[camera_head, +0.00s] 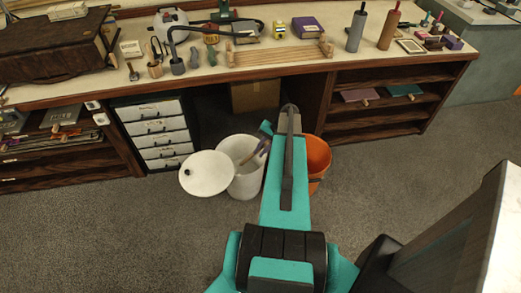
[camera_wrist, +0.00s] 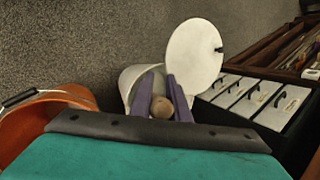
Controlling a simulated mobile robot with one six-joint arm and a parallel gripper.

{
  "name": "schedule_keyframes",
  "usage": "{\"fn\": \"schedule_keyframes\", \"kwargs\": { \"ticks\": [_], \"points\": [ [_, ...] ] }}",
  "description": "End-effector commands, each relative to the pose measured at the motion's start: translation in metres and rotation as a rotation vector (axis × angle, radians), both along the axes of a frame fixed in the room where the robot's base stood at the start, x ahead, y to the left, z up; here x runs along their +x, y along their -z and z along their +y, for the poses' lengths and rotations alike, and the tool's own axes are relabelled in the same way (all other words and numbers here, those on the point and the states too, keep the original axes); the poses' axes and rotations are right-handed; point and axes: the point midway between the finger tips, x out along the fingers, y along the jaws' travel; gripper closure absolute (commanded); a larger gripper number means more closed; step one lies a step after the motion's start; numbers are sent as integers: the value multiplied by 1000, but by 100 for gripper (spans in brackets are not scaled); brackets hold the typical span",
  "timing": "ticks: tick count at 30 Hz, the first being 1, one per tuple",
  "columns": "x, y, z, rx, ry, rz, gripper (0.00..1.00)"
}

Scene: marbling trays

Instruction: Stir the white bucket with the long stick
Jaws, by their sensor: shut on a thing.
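The white bucket (camera_head: 243,182) stands on the floor in front of the workbench, and it also shows in the wrist view (camera_wrist: 127,79). A round white lid (camera_head: 206,174) is at its left side in the head view. My gripper (camera_head: 257,150) is over the bucket's opening. In the wrist view, its purple fingers (camera_wrist: 163,100) are closed on the long stick (camera_wrist: 162,107), of which only a round wooden end shows, seen end-on.
An orange bucket (camera_head: 319,160) stands close to the right of the white one, partly behind my arm. White drawers (camera_head: 160,135) are to the left under the workbench (camera_head: 215,75). A cardboard box (camera_head: 255,96) is behind. The grey carpet in front is clear.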

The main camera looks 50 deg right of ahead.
Motion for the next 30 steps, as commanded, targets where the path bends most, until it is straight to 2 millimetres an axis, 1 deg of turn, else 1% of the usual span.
{"fn": "schedule_keyframes", "kwargs": {
  "ticks": [1, 30],
  "points": [
    [0, 5, 0, 0, 0, 0, 100],
    [0, 62, 0, 0, 1, 0, 100]
  ]
}}
